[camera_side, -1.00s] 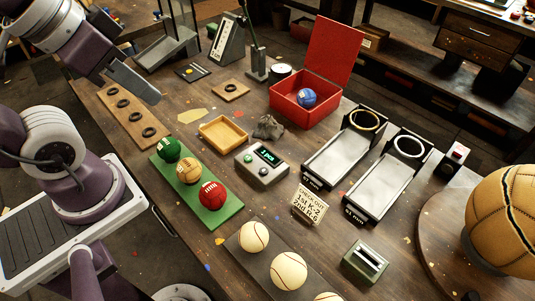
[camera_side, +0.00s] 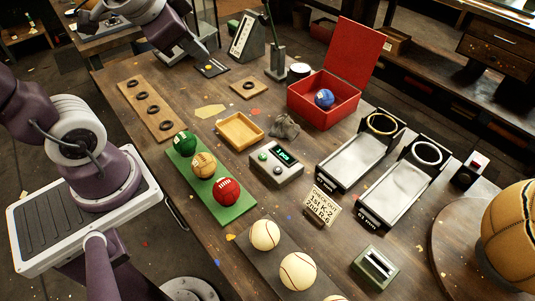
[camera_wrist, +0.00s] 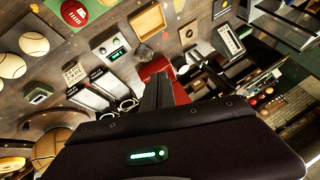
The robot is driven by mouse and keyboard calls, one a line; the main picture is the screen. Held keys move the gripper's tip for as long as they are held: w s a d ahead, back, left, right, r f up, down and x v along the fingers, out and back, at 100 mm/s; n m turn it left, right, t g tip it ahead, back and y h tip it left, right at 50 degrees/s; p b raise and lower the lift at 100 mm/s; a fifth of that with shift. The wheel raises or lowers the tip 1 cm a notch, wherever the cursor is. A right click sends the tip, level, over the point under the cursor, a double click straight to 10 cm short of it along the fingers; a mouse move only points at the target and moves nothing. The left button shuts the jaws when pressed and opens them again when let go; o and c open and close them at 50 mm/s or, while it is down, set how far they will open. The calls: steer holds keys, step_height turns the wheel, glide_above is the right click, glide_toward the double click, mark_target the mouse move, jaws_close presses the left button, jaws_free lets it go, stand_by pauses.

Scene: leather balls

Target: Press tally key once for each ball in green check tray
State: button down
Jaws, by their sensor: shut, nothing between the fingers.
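The green tray (camera_side: 231,208) holds three balls in a row: a green ball (camera_side: 184,143), a tan ball (camera_side: 203,165) and a red ball (camera_side: 226,191). The red ball (camera_wrist: 74,12) also shows at the top left of the wrist view. A pale tally box (camera_side: 291,172) with a lit green display and two round keys stands right of the tray; the digits are too small to read surely. It also shows in the wrist view (camera_wrist: 122,54). My gripper (camera_side: 200,50) is shut and empty above the table's back left, away from the box; its fingers show in the wrist view (camera_wrist: 158,88).
A yellow tray (camera_side: 239,145) and a grey pouch (camera_side: 284,127) lie behind the box. An open red case (camera_side: 335,108) holds a blue ball (camera_side: 324,98). Two ring-ended chutes (camera_side: 350,160) and a note card (camera_side: 320,206) stand right. White balls (camera_side: 297,271) sit in front.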

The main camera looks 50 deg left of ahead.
steer(key=w+a+f+m+t, duration=0.15)
steer(key=w+a+m, duration=0.25)
steer(key=w, duration=0.4)
steer(key=m+g+h, duration=0.3)
steer(key=m+h, duration=0.7)
steer(key=m, duration=0.3)
glide_above(259, 155)
step_height(259, 155, down, 17)
steer(key=shift+f, duration=0.15)
steer(key=shift+f, duration=4.35)
steer(key=shift+f, duration=0.1)
steer(key=shift+f, duration=0.3)
